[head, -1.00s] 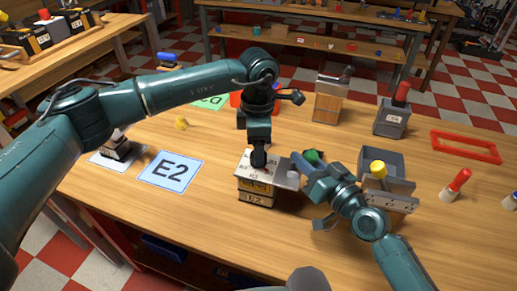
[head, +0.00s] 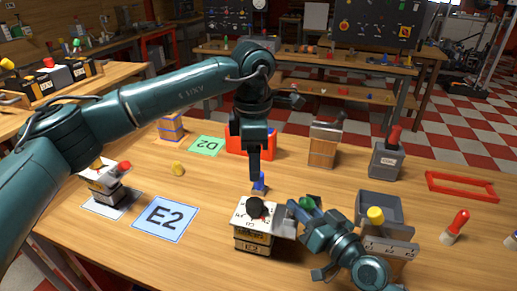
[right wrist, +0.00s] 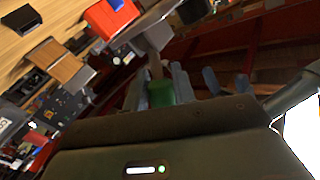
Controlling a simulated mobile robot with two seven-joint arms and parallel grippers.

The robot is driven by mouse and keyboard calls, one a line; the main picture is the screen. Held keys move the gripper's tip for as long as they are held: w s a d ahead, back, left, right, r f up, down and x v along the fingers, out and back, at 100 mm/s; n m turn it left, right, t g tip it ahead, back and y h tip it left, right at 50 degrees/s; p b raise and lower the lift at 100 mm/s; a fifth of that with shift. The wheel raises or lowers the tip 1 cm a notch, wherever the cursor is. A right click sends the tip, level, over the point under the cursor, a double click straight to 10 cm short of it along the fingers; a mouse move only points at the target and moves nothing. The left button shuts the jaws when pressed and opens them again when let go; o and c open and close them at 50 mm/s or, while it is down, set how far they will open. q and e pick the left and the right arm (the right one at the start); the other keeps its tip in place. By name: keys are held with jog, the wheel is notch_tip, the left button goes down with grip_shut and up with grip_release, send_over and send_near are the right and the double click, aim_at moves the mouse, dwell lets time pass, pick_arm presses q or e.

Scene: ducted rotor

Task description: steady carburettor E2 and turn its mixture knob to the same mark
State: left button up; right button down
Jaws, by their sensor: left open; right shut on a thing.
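Carburettor E2 (head: 253,240) stands upright on the wooden table, with a white dial face on top and a black mixture knob (head: 255,206) on it. The dial marks are too small to read. A grey plate (head: 286,224) projects from its right side. In the right wrist view, a green cylinder (right wrist: 160,93) shows by the fingers, below a grey plate. My left gripper (head: 254,177) is open, pointing down above the knob and apart from it.
A blue-edged E2 card (head: 165,218) lies left of the carburettor. Another unit (head: 104,183) stands on a white card at far left. Behind are a green D2 card (head: 206,145) and red bin (head: 238,143). A grey bin (head: 379,205) stands close right of my right gripper.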

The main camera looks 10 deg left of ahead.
jog(key=c, duration=1.1)
grip_release()
